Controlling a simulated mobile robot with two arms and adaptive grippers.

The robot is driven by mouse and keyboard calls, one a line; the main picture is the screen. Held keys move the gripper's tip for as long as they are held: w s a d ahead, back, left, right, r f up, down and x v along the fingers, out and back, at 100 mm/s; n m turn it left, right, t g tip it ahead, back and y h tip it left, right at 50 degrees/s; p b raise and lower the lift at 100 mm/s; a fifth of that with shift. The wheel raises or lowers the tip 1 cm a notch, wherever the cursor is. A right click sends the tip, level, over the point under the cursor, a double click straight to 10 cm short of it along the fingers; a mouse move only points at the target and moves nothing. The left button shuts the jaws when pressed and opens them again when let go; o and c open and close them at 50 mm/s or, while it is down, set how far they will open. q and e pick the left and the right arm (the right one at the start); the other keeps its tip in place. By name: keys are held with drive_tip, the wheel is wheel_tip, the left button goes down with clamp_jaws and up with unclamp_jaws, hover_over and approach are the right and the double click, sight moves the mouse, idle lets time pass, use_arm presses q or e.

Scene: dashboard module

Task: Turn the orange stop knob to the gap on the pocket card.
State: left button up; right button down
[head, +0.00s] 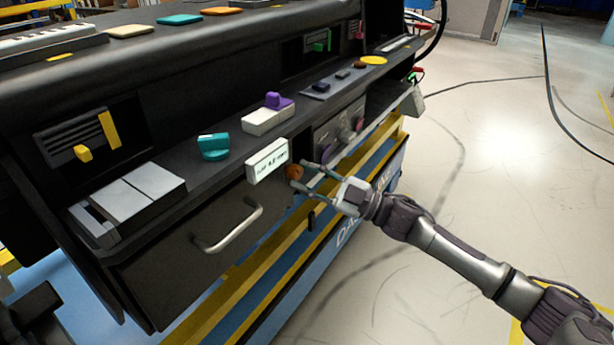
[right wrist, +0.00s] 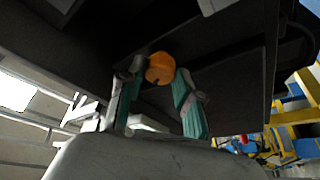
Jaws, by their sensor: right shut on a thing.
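The orange stop knob (head: 294,171) sits on the dark front of the dashboard module, just right of a white readout block (head: 267,161) whose small text I cannot read surely. My right gripper (head: 301,175) comes from the right, with its two fingers on either side of the knob. In the right wrist view the orange knob (right wrist: 160,68) shows between the teal-padded fingertips (right wrist: 158,80), and the gripper is shut on it. Where the knob points cannot be told. I cannot make out a pocket card. My left gripper is not seen.
A drawer handle (head: 229,229) sticks out left of the knob. On the ledge above are a teal knob (head: 213,147) and a white block with a purple button (head: 268,114). A grey panel with a dial (head: 340,130) is right of the knob. Open floor (head: 480,180) lies right.

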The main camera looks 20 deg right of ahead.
drive_tip(key=c, duration=0.8)
unclamp_jaws()
drive_tip(key=v, duration=1.2)
